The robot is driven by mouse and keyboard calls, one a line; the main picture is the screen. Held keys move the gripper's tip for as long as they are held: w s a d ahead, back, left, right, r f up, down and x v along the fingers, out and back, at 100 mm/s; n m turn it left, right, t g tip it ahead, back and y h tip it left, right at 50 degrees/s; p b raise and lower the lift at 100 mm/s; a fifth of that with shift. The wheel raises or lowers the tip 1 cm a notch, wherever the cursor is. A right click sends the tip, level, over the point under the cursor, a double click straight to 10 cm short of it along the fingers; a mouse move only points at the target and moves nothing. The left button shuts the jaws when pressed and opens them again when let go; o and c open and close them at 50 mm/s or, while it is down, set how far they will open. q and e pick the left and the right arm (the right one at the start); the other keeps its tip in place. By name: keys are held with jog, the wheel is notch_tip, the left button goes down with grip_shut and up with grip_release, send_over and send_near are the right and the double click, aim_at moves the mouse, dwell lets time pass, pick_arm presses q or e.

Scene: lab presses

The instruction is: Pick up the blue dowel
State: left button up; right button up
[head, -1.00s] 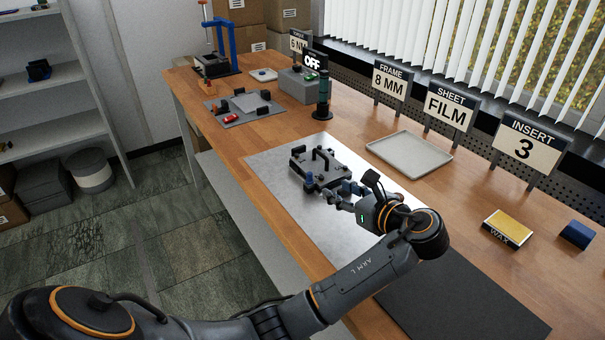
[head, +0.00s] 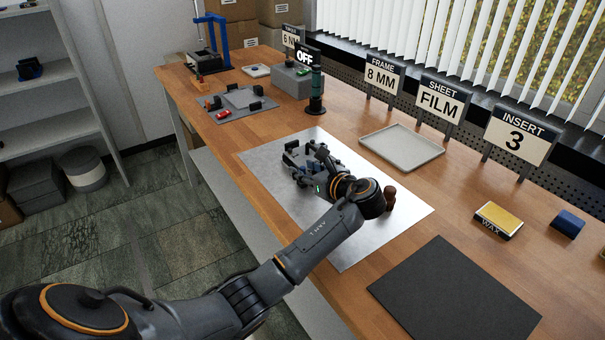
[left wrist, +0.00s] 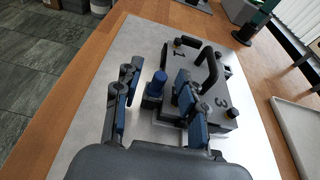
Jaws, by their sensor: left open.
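The blue dowel (left wrist: 156,84) stands upright in the left wrist view, beside a dark grey block (left wrist: 205,72) marked 1 and 3 with a black handle. My left gripper (left wrist: 160,75) is open, with one finger left of the dowel and the other right of it, next to the block. Whether a finger touches the dowel I cannot tell. In the head view my left gripper (head: 304,172) is low over the metal sheet (head: 270,160) and covers part of the block; the dowel is not clearly seen there. My right gripper is not in view.
Brown cylindrical pieces (head: 389,196) stand just right of my left wrist. A pale tray (head: 402,150), a yellow-topped wax box (head: 498,220) and a blue block (head: 567,224) lie to the right. A black mat (head: 455,295) lies clear in front.

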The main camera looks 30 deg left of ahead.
pick_arm(q)
jog(key=shift+d, duration=0.1)
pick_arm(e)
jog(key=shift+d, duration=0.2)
pick_arm(q)
grip_shut()
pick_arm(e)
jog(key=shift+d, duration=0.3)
pick_arm(q)
jog(key=shift+r, duration=0.1)
jog(key=shift+r, duration=0.55)
notch_tip(320, 180, up, 2)
jog(key=shift+r, duration=0.2)
jog(key=s+d+r+p, duration=0.1)
jog(key=s+d+r, duration=0.4)
jog(key=s+r, duration=0.4)
jog(key=s, duration=0.4)
jog(key=shift+r, duration=0.2)
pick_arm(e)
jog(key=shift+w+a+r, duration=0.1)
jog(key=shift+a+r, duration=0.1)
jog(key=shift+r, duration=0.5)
